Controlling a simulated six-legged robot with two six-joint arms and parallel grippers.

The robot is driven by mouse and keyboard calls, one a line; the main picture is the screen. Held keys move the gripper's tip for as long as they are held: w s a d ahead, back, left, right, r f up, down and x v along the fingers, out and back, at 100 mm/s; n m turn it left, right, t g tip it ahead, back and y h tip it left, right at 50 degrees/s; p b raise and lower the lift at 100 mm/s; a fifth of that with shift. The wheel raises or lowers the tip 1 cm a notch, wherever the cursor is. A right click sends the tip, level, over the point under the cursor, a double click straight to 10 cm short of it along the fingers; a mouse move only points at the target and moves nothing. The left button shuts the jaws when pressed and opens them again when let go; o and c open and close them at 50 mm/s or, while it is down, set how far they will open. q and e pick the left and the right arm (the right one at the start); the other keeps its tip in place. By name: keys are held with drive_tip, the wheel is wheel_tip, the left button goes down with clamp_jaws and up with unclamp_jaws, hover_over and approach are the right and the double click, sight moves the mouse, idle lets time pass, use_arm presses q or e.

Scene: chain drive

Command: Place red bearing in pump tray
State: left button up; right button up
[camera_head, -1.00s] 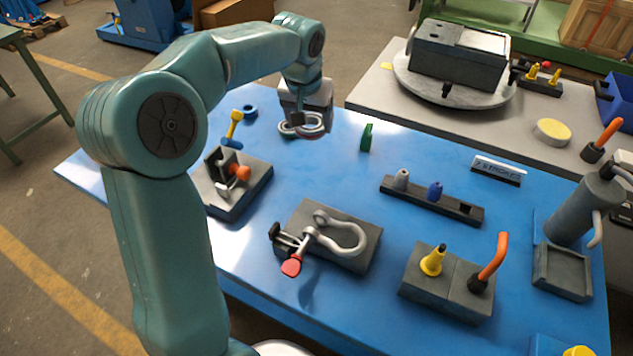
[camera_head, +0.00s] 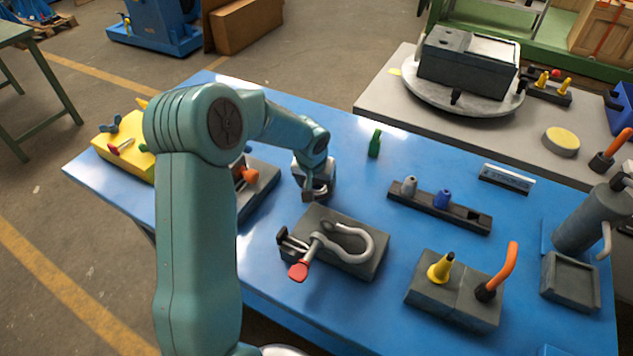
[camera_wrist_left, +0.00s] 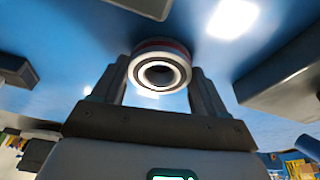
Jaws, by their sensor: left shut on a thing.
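The red bearing (camera_wrist_left: 160,48), a pale ring with a dark red band, shows in the left wrist view between the fingers of my left gripper (camera_wrist_left: 160,88). The gripper is shut on it. In the head view my left gripper (camera_head: 316,190) holds it above the blue table, just behind the shackle block; the bearing is only partly visible there. The pump tray (camera_head: 570,283) is a grey square tray with a raised rim at the table's right side, in front of the grey pump (camera_head: 580,222). The tray looks empty. My right gripper is not in view.
The shackle block (camera_head: 365,262) lies just in front of my gripper. A dark rack (camera_head: 465,218) with grey and blue pieces and a block with a yellow cone (camera_head: 440,268) and orange handle (camera_head: 512,262) stand towards the tray. A green piece (camera_head: 375,143) stands behind.

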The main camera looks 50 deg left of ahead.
use_arm(q)
drive_tip(key=shift+d+f+b, duration=0.1)
drive_tip(key=shift+f+b, duration=0.05)
drive_tip(key=shift+b, duration=0.15)
drive_tip(key=o, duration=1.4)
